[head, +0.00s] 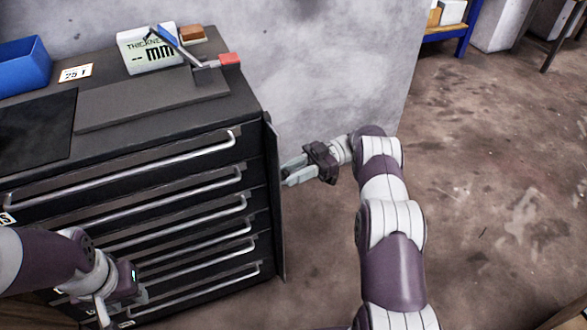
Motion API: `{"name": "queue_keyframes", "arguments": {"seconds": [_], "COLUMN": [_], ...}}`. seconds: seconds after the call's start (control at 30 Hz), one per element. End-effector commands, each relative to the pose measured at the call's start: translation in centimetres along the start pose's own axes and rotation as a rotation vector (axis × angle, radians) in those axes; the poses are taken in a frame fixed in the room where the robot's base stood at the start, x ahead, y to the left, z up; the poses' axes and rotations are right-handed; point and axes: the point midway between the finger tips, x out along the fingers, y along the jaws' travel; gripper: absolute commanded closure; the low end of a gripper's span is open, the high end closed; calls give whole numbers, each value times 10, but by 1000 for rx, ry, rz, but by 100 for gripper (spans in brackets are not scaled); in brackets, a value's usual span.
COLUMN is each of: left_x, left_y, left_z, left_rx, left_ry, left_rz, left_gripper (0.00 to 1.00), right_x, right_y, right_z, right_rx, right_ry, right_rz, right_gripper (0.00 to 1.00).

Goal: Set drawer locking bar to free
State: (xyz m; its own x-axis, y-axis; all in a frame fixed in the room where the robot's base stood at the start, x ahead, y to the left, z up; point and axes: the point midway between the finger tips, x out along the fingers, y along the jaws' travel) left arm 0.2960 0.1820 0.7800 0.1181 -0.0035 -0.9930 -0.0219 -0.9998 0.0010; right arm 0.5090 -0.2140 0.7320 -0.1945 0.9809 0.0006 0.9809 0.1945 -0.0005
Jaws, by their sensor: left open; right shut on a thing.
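The drawer locking bar (275,215) is a tall, narrow dark plate along the right front edge of the black drawer cabinet (262,98). It stands upright at the side of the drawer fronts, not across their handles. My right gripper (288,174) comes in from the right and is shut on the outer edge of the bar, around mid-height. The fingertips partly hide the contact. My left gripper (105,305) is open at the lower left, in front of the lower drawers. Its fingers are partly cut off by the picture's edge.
Several drawers have long silver handles (180,215). A grey wall stands behind.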

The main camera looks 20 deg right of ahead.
Motion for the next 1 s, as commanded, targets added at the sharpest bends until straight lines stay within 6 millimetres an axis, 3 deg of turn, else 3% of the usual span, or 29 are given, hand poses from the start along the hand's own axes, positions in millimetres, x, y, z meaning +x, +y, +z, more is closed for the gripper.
{"name": "queue_keyframes", "arguments": {"seconds": [0.27,0.3,0.37,0.73,0.87,0.97,1.0], "left_x": [0,0,0,-2,-10,-26,-28], "left_y": [0,0,0,0,0,0,0], "left_z": [0,0,0,0,-1,-3,-3], "left_rx": [0,0,0,0,0,0,0], "left_ry": [0,0,0,0,0,0,0], "left_rz": [0,0,0,0,0,0,0], "left_gripper": [57,57,57,57,57,57,57], "right_x": [0,0,0,0,0,1,-4], "right_y": [2,2,2,1,1,2,-7], "right_z": [-2,-2,-2,-6,-25,-51,-54], "right_rx": [-6,-6,-6,-3,-4,-5,-1], "right_ry": [1,1,1,0,0,0,0], "right_rz": [2,2,2,1,1,1,3], "right_gripper": [100,67,48,46,46,46,46]}}
